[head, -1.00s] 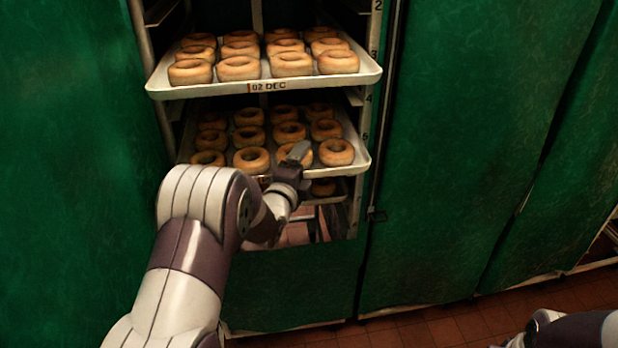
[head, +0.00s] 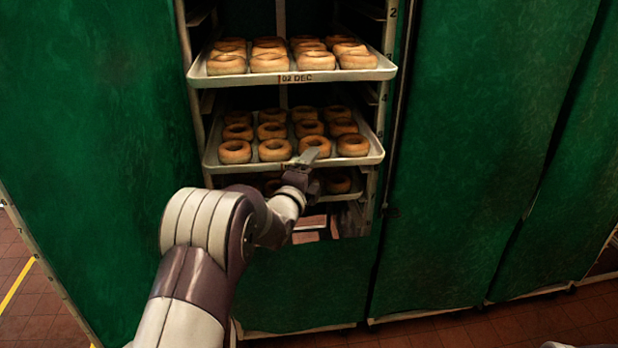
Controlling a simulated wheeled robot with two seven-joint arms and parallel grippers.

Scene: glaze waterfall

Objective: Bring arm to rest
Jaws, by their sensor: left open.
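My left gripper (head: 309,157) is open at the front edge of the middle tray (head: 222,168), in front of a doughnut in its front row. I cannot tell whether it touches the tray. My left arm (head: 205,235) reaches up to it from the bottom of the view. Only a small piece of my right arm shows at the bottom right edge, and its gripper is out of view.
An upper tray (head: 352,75) of ring doughnuts, labelled "02 DEC", and a lower tray (head: 345,196) sit in the rack. Green covers (head: 470,150) stand on both sides. Tiled floor (head: 440,335) shows below.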

